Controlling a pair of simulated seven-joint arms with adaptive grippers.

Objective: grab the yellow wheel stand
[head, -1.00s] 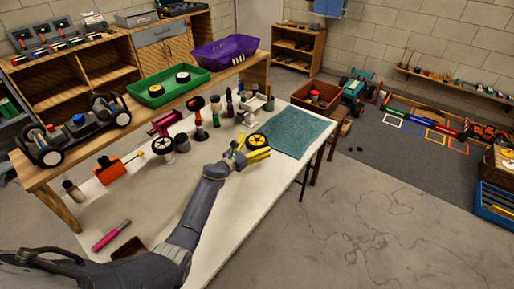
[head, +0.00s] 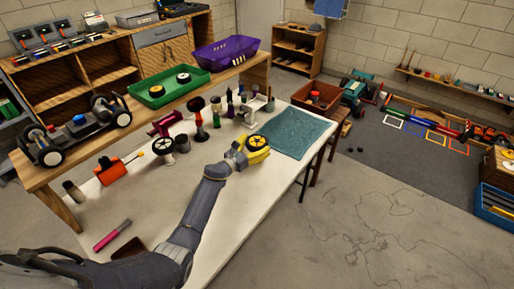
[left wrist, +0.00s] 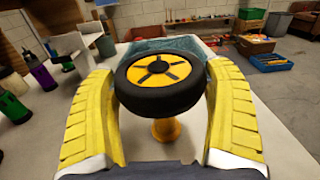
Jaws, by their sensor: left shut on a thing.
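The yellow wheel stand (left wrist: 167,131) shows in the left wrist view below a black tyre with a yellow spoked hub (left wrist: 160,72). The wheel also shows in the head view (head: 257,141), near the blue-green mat. My left gripper (left wrist: 163,100) has its two yellow fingers shut on either side of the wheel and its stand. In the head view the left gripper (head: 254,154) reaches it from the front left. The stand's foot is mostly hidden. My right gripper is not in view.
A second wheel on a pale stand (head: 162,147) and an orange part (head: 119,169) are further left. Several upright bottles and tools (head: 216,110) stand behind. The blue-green mat (head: 296,133) lies to the right.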

